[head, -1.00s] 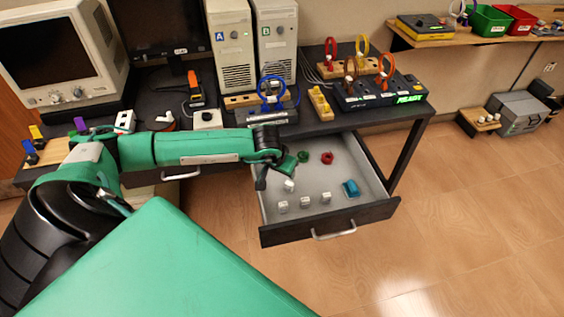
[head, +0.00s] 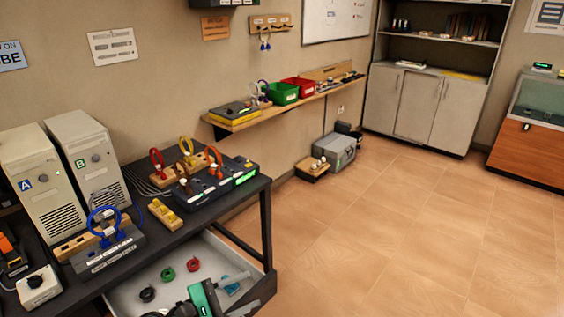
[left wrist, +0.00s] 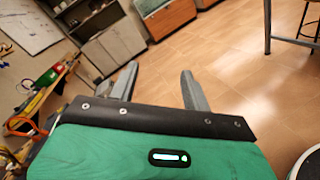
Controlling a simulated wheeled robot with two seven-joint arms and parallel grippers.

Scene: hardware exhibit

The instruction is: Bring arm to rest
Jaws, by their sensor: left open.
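My left arm's green end with the left gripper (head: 236,294) shows at the bottom edge of the head view, over the open drawer (head: 262,283). In the left wrist view, the two grey fingers of the left gripper (left wrist: 160,88) stand apart with nothing between them, and floor shows beyond. The rest of the left arm is out of the head view. My right gripper is in neither view.
The drawer holds a red ring (head: 193,264), a green ring (head: 168,274), a black ring (head: 147,294) and a blue piece (head: 231,286) partly behind the gripper. The black desk (head: 165,240) carries computer towers and cable stands. Floor (head: 400,235) to the right is clear.

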